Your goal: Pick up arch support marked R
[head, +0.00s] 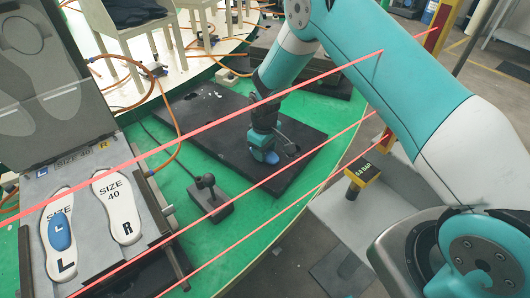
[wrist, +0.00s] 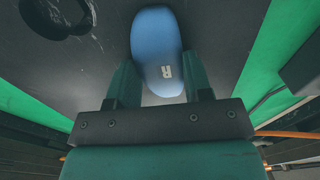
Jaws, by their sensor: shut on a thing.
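A blue arch support (wrist: 156,40) lies between the two fingers of my gripper (wrist: 160,82) in the wrist view. A small pale mark, which looks like an R, shows near its lower end. My gripper is shut on it, with a finger at each side. In the head view my gripper (head: 262,148) points down at the black board, with the blue piece (head: 269,157) at its tip. I cannot tell whether the piece still touches the board. Another blue arch support (head: 60,232) sits on the white insole marked L (head: 66,264).
The black board (head: 205,112) lies on the green carousel top (head: 181,192). The grey insole fixture stands at left, with a bare white insole marked R (head: 120,208). A small black device (head: 207,196) with a knob is near the board. Red lines cross the view.

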